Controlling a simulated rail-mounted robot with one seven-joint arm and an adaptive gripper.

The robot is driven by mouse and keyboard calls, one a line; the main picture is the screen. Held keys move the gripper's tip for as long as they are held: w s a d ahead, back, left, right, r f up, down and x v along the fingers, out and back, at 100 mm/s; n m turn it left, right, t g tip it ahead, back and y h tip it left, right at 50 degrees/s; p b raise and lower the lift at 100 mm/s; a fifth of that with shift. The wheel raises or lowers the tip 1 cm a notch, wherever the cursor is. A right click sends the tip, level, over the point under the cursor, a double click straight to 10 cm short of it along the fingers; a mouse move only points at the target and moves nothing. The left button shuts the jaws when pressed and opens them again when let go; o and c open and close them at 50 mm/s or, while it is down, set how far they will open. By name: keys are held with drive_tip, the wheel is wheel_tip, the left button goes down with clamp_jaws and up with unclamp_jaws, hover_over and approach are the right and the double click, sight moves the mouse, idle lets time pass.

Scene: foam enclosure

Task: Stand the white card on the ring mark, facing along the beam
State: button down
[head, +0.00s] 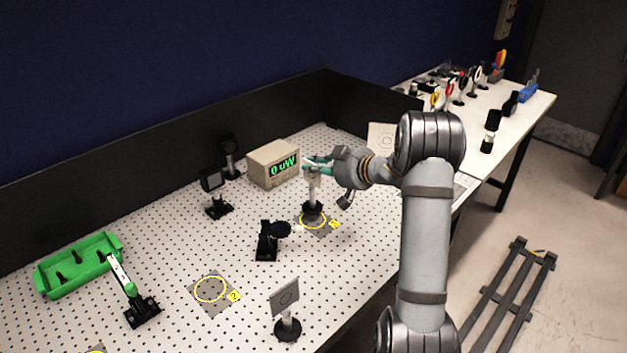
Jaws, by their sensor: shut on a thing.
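My gripper (318,162) has teal fingers and is shut on the white card (314,186). I see the card as a pale narrow piece on a post with a round black base (313,209), upright. The fingers hide its top, and I cannot tell exactly which way its face points. The base is over the yellow ring mark (302,225) with a small yellow number tag at its right. I cannot tell whether the base touches the board or is exactly centred.
A dark round mount (268,240) is close at the ring's left. A power meter (273,165) reading "0 uW" stands behind. A second ring (210,289), black mounts (214,190) and a green tray (80,265) are left.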

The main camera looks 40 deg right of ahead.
sight(314, 183)
drive_tip(key=shift+f, duration=2.1)
drive_tip(key=c, duration=1.8)
unclamp_jaws()
drive_tip(key=shift+c, duration=0.2)
drive_tip(key=shift+s+r, duration=0.1)
drive_tip(key=shift+r, duration=0.1)
drive_tip(key=v, duration=1.1)
drive_tip(key=shift+s+b, duration=0.4)
drive_tip(key=shift+b, duration=0.05)
drive_tip(key=shift+r, duration=0.1)
